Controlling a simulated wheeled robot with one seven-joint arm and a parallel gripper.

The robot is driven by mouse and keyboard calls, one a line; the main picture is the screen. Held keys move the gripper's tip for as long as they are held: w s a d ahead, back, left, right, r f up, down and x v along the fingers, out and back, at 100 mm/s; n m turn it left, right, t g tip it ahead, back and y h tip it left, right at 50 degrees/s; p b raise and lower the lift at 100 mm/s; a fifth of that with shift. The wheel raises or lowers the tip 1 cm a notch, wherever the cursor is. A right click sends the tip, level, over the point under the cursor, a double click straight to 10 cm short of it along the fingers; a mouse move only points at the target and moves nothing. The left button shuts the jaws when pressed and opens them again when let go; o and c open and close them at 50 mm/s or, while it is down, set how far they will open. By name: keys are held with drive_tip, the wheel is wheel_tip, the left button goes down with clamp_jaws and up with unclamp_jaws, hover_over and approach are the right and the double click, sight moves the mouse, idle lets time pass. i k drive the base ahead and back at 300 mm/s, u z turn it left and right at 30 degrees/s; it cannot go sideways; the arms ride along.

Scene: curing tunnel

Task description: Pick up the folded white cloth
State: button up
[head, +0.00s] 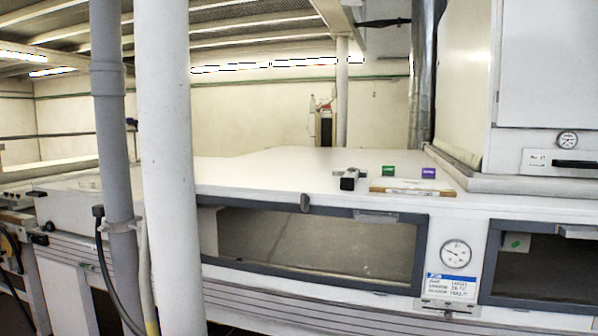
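I cannot clearly make out a folded white cloth in the head view. A flat pale thing with a tan front edge (412,190) lies near the front edge of the white machine top (270,175); it is too small to tell what it is. My gripper is not in view.
A white post (168,150) and a grey pipe (108,130) stand in front at left. A white cabinet (540,90) rises at right.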

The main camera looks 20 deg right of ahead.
sight(338, 171)
drive_tip(key=z, duration=0.3)
drive_tip(key=i, duration=0.85)
drive_tip(key=z, duration=0.45)
